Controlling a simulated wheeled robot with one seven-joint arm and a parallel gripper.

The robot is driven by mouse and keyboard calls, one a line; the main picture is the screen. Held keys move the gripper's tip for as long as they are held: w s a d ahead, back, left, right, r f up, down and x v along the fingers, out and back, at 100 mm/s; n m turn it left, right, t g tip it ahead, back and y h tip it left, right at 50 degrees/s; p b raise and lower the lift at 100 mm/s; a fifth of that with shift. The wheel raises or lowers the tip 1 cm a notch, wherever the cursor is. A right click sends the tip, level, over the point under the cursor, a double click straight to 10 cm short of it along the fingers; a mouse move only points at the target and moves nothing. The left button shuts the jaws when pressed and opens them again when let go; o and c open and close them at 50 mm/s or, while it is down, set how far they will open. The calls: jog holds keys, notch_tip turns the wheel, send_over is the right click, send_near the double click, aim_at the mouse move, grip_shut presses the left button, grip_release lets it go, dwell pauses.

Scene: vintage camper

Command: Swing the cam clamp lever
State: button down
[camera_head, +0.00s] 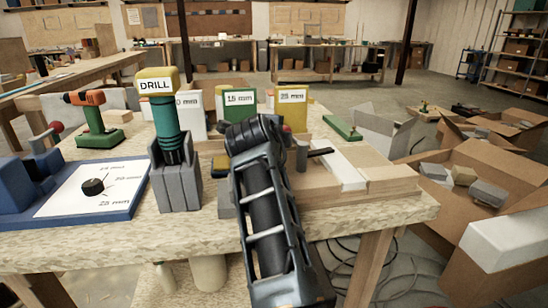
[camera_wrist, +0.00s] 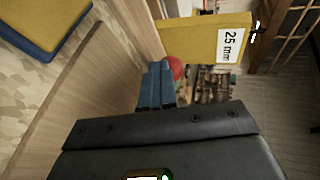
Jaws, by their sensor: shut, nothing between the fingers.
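A grey upright post (camera_head: 302,155) with a short black lever (camera_head: 320,152) stands on the wooden boards right of my arm in the head view. It looks like the cam clamp, whose base is partly hidden. My arm crosses the middle of that view and hides my fingertips. In the wrist view my gripper (camera_wrist: 158,72) shows two bluish fingers side by side, shut and empty. A red ball (camera_wrist: 175,68) shows just past their tips; I cannot tell what it belongs to or whether they touch it.
A yellow 25 mm block (camera_head: 292,108) stands behind the boards, also in the wrist view (camera_wrist: 205,42). A green 15 mm block (camera_head: 238,102) is beside it. A DRILL-labelled tower (camera_head: 170,130) and blue dial tray (camera_head: 130,212) are left. Open cardboard boxes (camera_head: 500,170) lie right.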

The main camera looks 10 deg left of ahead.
jog(key=shift+w+a+f+b, duration=0.25)
jog(key=shift+w+f+b, duration=0.1)
jog(key=shift+b, duration=0.4)
jog(key=shift+w+d+r, duration=0.2)
jog(key=shift+d, duration=0.15)
